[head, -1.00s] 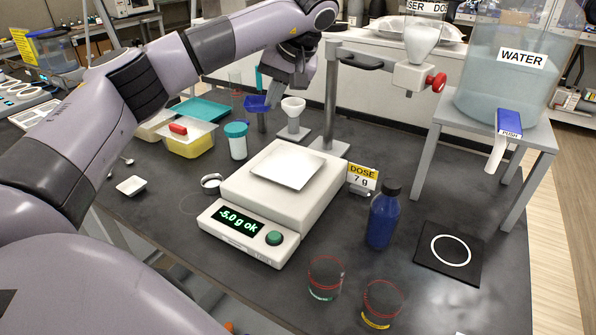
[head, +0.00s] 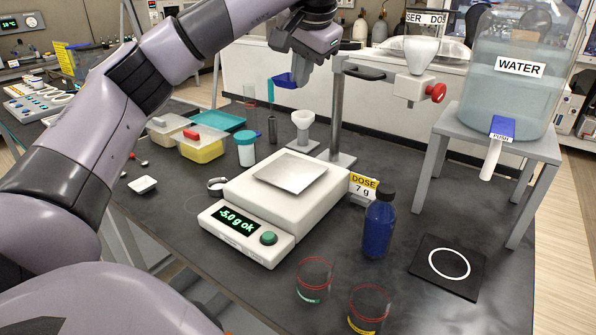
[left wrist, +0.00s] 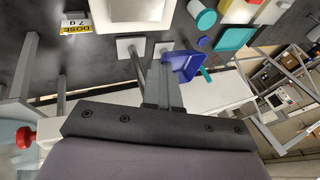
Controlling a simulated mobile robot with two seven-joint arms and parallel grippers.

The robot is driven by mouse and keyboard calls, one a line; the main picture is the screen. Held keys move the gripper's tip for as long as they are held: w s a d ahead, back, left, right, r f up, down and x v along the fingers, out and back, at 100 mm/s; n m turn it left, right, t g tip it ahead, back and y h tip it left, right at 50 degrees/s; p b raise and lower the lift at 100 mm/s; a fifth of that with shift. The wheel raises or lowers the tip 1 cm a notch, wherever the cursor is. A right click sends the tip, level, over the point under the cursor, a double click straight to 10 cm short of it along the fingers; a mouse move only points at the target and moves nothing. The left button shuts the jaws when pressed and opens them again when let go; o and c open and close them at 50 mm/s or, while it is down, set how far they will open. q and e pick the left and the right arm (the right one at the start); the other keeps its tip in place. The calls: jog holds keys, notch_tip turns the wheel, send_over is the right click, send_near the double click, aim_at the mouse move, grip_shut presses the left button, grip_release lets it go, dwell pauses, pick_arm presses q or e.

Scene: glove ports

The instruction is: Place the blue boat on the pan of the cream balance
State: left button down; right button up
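The blue boat (head: 284,80) is a small open scoop-like tray, held in the air under my left gripper (head: 293,66). The gripper appears shut on its edge; the left wrist view also shows the boat (left wrist: 184,62) beside the grey fingers (left wrist: 164,72). The cream balance (head: 247,197) stands mid-bench, nearer than the boat. Its square silver pan (head: 290,173) is bare, and its display (head: 233,220) reads -5.0 g ok. The boat is above and behind the pan, apart from it. My right gripper is not in view.
A white funnel (head: 304,122) on a stand and a grey post (head: 333,115) rise behind the balance. A teal-lidded jar (head: 245,150) and yellow tub (head: 203,150) stand at left. A blue bottle (head: 378,226) and two beakers (head: 315,280) stand at right and front.

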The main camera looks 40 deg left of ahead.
pick_arm(q)
jog(key=b, duration=0.3)
send_over(298, 174)
jog(key=d, duration=0.1)
jog(key=f, duration=0.9)
jog(key=s+f, duration=0.1)
jog(key=f, duration=0.3)
jog(key=shift+d+f, duration=0.2)
jog(key=shift+f, duration=0.15)
notch_tip(298, 174, down, 5)
jog(key=shift+f, duration=0.1)
jog(key=shift+f, duration=0.1)
jog(key=c, duration=1.7)
grip_release()
